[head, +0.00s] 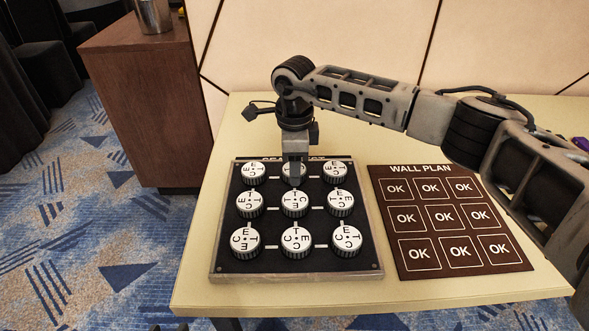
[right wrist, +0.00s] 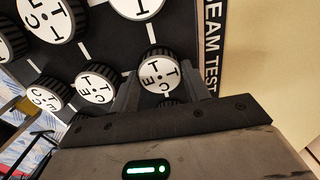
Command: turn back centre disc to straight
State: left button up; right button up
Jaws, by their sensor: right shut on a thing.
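The back centre disc (head: 287,158) is a white-topped round knob with a dark ribbed rim and black letters, in the back row of the black board (head: 268,215). My right gripper (head: 294,178) comes down over it and hides much of its face in the head view. In the right wrist view the disc (right wrist: 158,70) sits between the two fingers, and the gripper is shut on it. Its letters look turned there, but I cannot tell the exact angle against the board. My left gripper is not in view.
Several similar discs stand close around, such as the centre disc (head: 295,202) and the back right disc (head: 335,171). A brown wall plan (head: 446,216) with OK squares lies to the right. A wooden cabinet (head: 146,100) stands left of the pale table (head: 370,289).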

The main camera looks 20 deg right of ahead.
jog(key=n+b, duration=0.2)
jog(key=n, duration=0.3)
jog(key=shift+n, duration=0.4)
jog(key=n+b, duration=0.1)
jog(key=n, duration=0.2)
jog(key=shift+n, duration=0.3)
jog(key=shift+n+b, duration=0.45)
jog(key=shift+n, duration=1.25)
jog(key=shift+n+b, duration=0.35)
jog(key=shift+n, duration=0.65)
pick_arm(q)
jog(key=f, duration=0.3)
jog(key=shift+d+f, duration=0.35)
jog(key=shift+f, duration=0.05)
pick_arm(e)
jog(key=shift+n, duration=0.5)
pick_arm(q)
jog(key=shift+f, duration=0.1)
pick_arm(e)
jog(key=o, duration=1)
